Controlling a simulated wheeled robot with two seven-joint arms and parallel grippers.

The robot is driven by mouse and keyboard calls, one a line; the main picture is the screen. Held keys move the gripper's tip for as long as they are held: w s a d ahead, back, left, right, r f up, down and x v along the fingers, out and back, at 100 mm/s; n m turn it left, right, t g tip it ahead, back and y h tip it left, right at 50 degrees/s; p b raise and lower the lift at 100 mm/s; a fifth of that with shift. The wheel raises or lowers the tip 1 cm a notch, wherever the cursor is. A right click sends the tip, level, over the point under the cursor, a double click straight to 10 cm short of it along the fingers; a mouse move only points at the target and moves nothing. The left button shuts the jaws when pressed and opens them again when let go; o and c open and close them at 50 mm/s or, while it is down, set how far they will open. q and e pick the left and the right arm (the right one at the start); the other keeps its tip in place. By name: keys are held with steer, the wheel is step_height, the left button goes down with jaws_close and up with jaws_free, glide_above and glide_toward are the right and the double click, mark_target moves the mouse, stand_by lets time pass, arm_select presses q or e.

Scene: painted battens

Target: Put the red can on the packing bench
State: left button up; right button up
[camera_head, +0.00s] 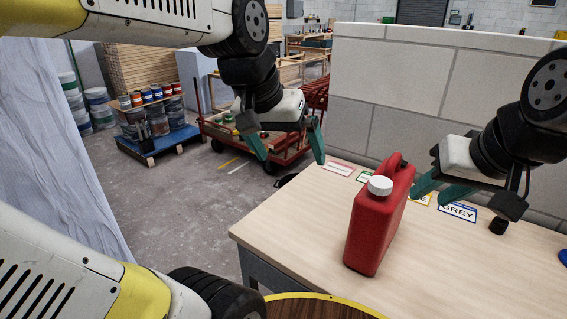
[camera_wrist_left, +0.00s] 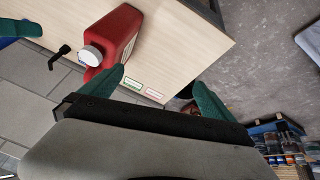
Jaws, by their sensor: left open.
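The red can (camera_head: 374,232), a jerrycan with a white cap, stands upright on the pale wooden bench top (camera_head: 300,230). It also shows in the left wrist view (camera_wrist_left: 122,35). My left gripper (camera_head: 293,160) is open and empty, beyond the bench's far left corner and apart from the can. Its two teal fingers also show in the left wrist view (camera_wrist_left: 160,77). My right gripper (camera_head: 427,199) is just right of the can in the head view, with its fingers apart.
Coloured label cards, one reading GREY (camera_head: 457,212), lie along the bench's back edge. A small black object (camera_head: 498,226) is near them. A block wall (camera_head: 430,90) stands behind. A red cart (camera_head: 285,150) and a blue pallet with tins (camera_head: 155,148) are on the floor.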

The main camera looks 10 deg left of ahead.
arm_select(q)
steer(key=shift+n+t, duration=0.4)
steer(key=shift+t, duration=0.3)
steer(key=s, duration=0.1)
steer(key=s+a+f, duration=0.2)
steer(key=shift+s+a+f, duration=0.2)
steer(key=shift+s+a, duration=0.05)
steer(key=shift+s, duration=0.1)
